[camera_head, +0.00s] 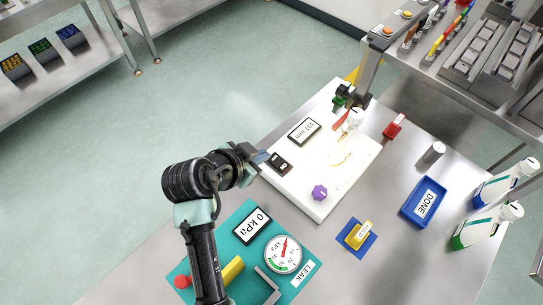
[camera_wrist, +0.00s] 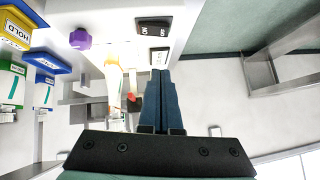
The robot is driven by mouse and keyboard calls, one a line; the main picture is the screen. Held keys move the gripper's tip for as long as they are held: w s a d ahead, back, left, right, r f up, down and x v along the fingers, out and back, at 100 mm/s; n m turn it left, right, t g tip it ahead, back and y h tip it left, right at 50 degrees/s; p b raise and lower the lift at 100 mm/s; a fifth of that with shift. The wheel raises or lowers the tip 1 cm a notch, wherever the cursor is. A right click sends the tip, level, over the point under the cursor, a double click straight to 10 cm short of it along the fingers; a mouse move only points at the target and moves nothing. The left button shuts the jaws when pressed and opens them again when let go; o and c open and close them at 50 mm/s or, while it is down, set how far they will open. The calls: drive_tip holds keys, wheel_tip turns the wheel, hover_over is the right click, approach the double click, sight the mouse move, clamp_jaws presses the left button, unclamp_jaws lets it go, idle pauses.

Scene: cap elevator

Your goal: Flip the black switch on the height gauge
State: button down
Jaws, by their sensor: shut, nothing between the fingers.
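The black switch (camera_head: 279,163) with white lettering sits on the left part of the white height gauge board (camera_head: 310,200). It also shows at the top of the wrist view (camera_wrist: 153,27). The gauge's display (camera_head: 305,131) reads about 103 mm and lies beyond the switch. My gripper (camera_head: 262,157) is shut and empty, just left of the switch in the head view. In the wrist view its blue-grey fingers (camera_wrist: 161,76) are together, with the tips below the display and the switch farther up. I cannot tell its exact height above the board.
A purple knob (camera_head: 319,193) and a white-capped bottle (camera_head: 354,119) are on the board. A teal gauge panel (camera_head: 252,211), a blue-and-yellow HOLD piece (camera_head: 359,235), a blue DONE tray (camera_head: 408,209) and bottles (camera_head: 483,228) stand around it. Open floor lies left of the table.

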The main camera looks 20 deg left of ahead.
hover_over(275, 159)
drive_tip(key=s, duration=0.3)
drive_tip(key=f, duration=0.4)
drive_tip(key=shift+w+d+f, duration=0.2)
drive_tip(key=shift+w+f, duration=0.05)
drive_tip(key=f, duration=0.3)
drive_tip(key=shift+w+a+f, duration=0.15)
drive_tip(key=shift+w+a, duration=0.1)
drive_tip(key=shift+w, duration=0.05)
drive_tip(key=shift+a+f, duration=0.1)
drive_tip(key=shift+f, duration=0.45)
drive_tip(key=shift+w+a+f+n+h+b, duration=0.15)
drive_tip(key=shift+a+f+n+h+b, duration=0.2)
drive_tip(key=shift+f+b, duration=0.2)
drive_tip(key=shift+d+r, duration=0.15)
